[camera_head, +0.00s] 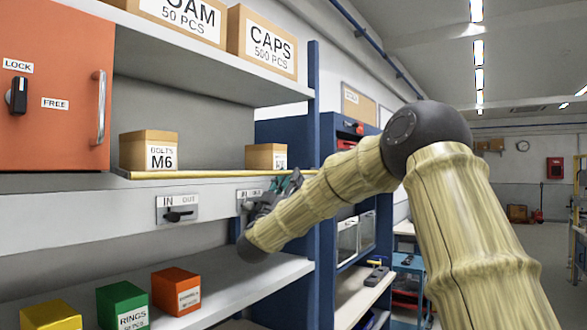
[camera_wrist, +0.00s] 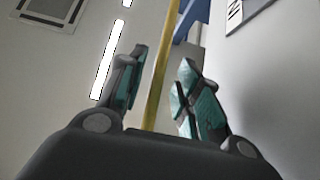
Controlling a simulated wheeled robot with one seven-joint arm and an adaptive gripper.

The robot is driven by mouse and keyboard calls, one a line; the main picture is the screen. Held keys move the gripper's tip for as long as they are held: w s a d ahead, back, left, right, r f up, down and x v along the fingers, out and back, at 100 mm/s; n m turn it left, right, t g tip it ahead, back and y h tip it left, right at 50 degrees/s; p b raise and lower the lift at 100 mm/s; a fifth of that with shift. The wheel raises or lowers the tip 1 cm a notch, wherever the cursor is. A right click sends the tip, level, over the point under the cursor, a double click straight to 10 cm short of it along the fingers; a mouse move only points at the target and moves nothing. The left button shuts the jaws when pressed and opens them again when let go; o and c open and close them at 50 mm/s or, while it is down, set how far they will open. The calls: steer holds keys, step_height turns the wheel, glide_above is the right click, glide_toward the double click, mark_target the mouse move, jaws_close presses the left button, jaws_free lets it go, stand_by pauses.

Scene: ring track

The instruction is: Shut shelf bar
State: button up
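The yellow shelf bar (camera_head: 190,175) runs level along the front edge of the middle shelf. In the wrist view the bar (camera_wrist: 158,75) passes through the gap between my fingers. My gripper (camera_head: 287,183) is at the right part of the bar, partly hidden by my arm. In the wrist view my gripper (camera_wrist: 165,90) is open, with teal pads apart on both sides of the bar and no clear contact. A left latch plate (camera_head: 177,209) marked IN and OUT sits below the bar. A right latch plate (camera_head: 247,195) is partly covered by my gripper.
A BOLTS M6 box (camera_head: 149,151) and a smaller box (camera_head: 265,157) stand behind the bar. An orange cabinet door (camera_head: 60,95) is at upper left. Green (camera_head: 122,304) and orange (camera_head: 176,291) boxes sit on the lower shelf. A blue post (camera_head: 314,220) stands close to my gripper.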

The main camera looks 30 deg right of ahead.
steer(key=shift+p+x, duration=0.4)
steer(key=shift+x, duration=1)
steer(key=shift+d, duration=0.1)
jaws_close()
